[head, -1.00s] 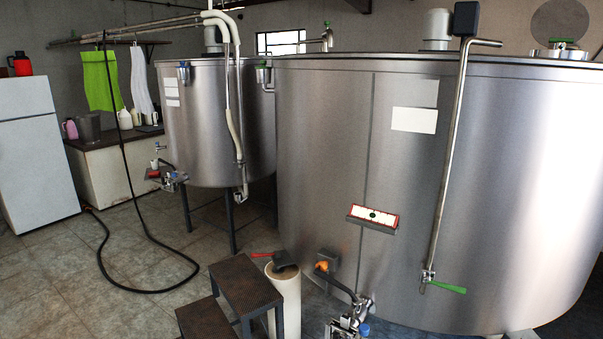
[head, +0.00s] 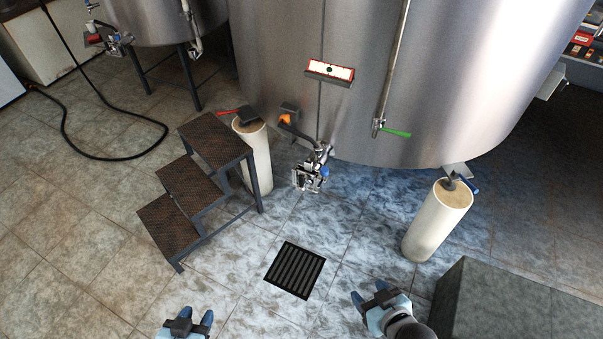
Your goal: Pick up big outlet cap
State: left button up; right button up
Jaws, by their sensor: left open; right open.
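The big tank's outlet fitting (head: 312,172) hangs low at the front of the big steel tank (head: 420,90). A small blue part (head: 325,173) on it may be the big outlet cap; it is too small to be sure. My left gripper (head: 187,322) is open and empty at the bottom edge, left of the floor grate. My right gripper (head: 369,294) is open and empty, right of the grate. Both are in front of the outlet and well apart from it.
Metal steps (head: 187,190) stand left of the outlet. Pale cylindrical posts stand behind the steps (head: 256,160) and at the right (head: 438,222). A grey block (head: 490,300) is at the lower right. The floor around the grate (head: 295,270) is clear.

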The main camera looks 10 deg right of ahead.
aim_at(304, 180)
jog(key=i+l+u, duration=0.6)
jog(key=l, duration=0.25)
jog(key=i+j, duration=0.05)
